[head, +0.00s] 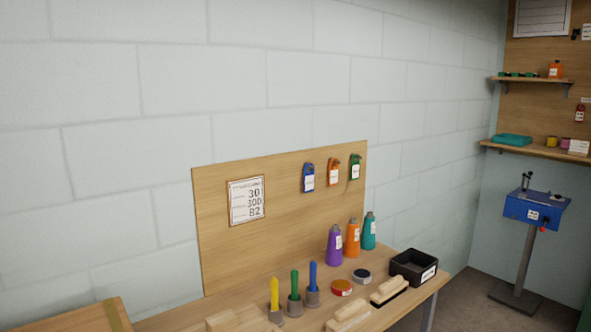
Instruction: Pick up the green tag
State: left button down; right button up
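The green tag (355,167) hangs on the wooden backboard (290,215), near its upper right edge. It has a white label and is the rightmost of three tags. An orange tag (333,172) and a blue tag (308,178) hang to its left. Neither of my grippers shows in the head view.
Below the board, a wooden bench (310,290) holds purple (334,246), orange (352,239) and teal (369,232) bottles, brushes (388,290), a black bin (414,267) and coloured-handled tools (294,292). A blue device on a stand (535,209) is at right.

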aim_at(355, 166)
jog(key=l+u, duration=0.4)
jog(key=i+l+u, duration=0.1)
jog(key=l+u, duration=0.2)
jog(key=u, duration=0.15)
jog(key=l+u, duration=0.4)
jog(key=k+l, duration=0.1)
jog(key=l, duration=0.3)
jog(key=l+u, duration=0.15)
jog(key=l, duration=0.25)
jog(key=k+l, duration=0.15)
jog(key=l, duration=0.2)
jog(key=k+l+u, duration=0.15)
jog(key=l, duration=0.25)
jog(key=k+l, duration=0.1)
jog(key=l, duration=0.25)
jog(key=k+l+u, duration=0.1)
jog(key=l, duration=0.3)
jog(key=k+l+u, duration=0.1)
jog(key=l, duration=0.25)
